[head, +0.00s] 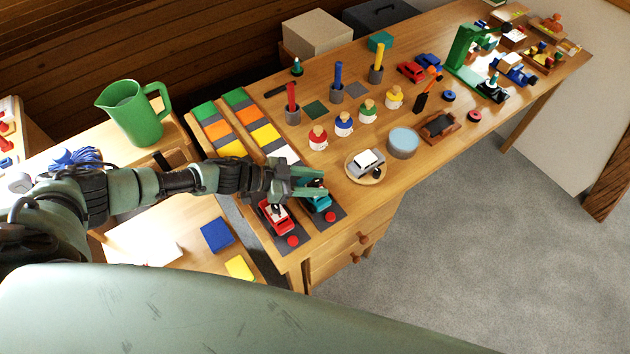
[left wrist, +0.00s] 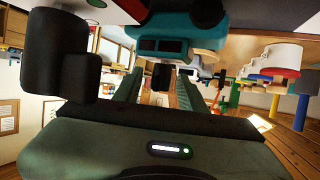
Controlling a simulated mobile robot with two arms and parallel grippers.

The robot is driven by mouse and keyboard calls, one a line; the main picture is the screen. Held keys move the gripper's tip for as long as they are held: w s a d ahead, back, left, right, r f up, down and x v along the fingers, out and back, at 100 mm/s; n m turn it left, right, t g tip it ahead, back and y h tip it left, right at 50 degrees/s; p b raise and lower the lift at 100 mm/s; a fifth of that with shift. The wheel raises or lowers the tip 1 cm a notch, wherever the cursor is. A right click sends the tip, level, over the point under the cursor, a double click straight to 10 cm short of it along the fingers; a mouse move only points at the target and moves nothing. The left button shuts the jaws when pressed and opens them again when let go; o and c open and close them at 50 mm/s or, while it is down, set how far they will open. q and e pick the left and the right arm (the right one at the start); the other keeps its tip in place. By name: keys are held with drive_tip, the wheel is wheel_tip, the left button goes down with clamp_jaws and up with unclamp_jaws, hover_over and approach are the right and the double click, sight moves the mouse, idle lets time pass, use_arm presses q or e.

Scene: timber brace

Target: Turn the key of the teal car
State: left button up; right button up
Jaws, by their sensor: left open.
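The teal car (head: 318,204) sits on a dark strip at the front left end of the table, beside a red car (head: 273,216). My left gripper (head: 318,185) is open over the teal car's rear part, partly covering it. In the left wrist view the teal car (left wrist: 178,42) is close above the fingers. A dark upright piece (left wrist: 162,76) shows between the fingers below the car; I cannot tell for certain whether it is the key or whether the fingers touch it. My right gripper is not in view.
Red buttons (head: 293,241) lie on the strips in front of the cars. A grey and white car (head: 367,164) on a round wooden plate stands to the right. Coloured tiles (head: 265,136) lie behind. A green jug (head: 134,112) stands at the left.

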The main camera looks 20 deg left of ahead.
use_arm(q)
drive_tip(key=b+v, duration=0.1)
drive_tip(key=v, duration=0.6)
drive_tip(key=shift+s+a, duration=0.2)
drive_tip(key=shift+a, duration=0.1)
drive_tip(key=shift+r+b, duration=0.2)
drive_tip(key=shift+b, duration=0.1)
